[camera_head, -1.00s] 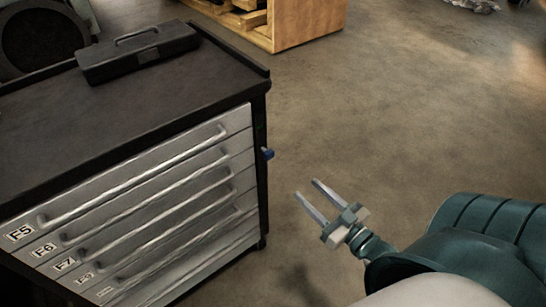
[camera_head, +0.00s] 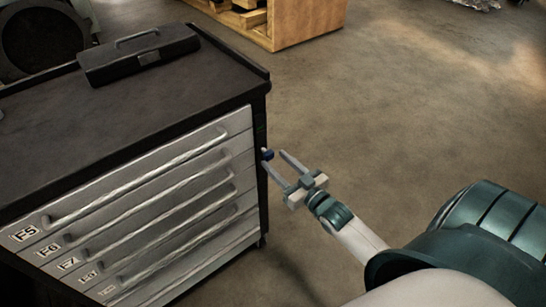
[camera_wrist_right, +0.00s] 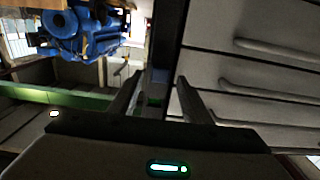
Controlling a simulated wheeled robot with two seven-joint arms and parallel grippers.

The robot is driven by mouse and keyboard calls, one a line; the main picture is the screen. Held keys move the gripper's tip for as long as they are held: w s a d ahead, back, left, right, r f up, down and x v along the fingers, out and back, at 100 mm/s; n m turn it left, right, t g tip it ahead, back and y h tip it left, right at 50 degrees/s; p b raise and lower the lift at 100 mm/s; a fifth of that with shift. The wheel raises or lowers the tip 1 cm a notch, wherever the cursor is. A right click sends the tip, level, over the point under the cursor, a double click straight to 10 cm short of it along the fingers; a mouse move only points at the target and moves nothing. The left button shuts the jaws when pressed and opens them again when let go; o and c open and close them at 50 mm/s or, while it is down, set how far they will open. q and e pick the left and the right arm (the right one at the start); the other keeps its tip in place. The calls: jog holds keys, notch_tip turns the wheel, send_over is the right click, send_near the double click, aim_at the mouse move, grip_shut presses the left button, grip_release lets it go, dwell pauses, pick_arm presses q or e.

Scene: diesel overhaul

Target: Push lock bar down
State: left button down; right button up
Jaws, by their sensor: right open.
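I cannot tell whether the fingers touch the handle. My left gripper is out of view.
A black toolbox (camera_head: 138,54) lies on the cabinet top. The labelled drawers (camera_head: 150,205) look shut, with long handles across the front. A wooden crate (camera_head: 300,22) stands behind. The floor (camera_head: 400,110) to the right is clear. A blue engine (camera_wrist_right: 80,30) shows in the wrist view.

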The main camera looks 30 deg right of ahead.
jog(key=shift+w, duration=0.95)
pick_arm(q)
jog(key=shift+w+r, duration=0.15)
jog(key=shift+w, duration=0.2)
pick_arm(e)
jog(key=shift+w+a, duration=0.1)
jog(key=shift+w, duration=0.25)
grip_shut()
jog(key=shift+f, duration=0.3)
notch_tip(320, 180, down, 2)
jog(key=shift+f+b, duration=0.1)
jog(key=shift+b, duration=0.35)
grip_release()
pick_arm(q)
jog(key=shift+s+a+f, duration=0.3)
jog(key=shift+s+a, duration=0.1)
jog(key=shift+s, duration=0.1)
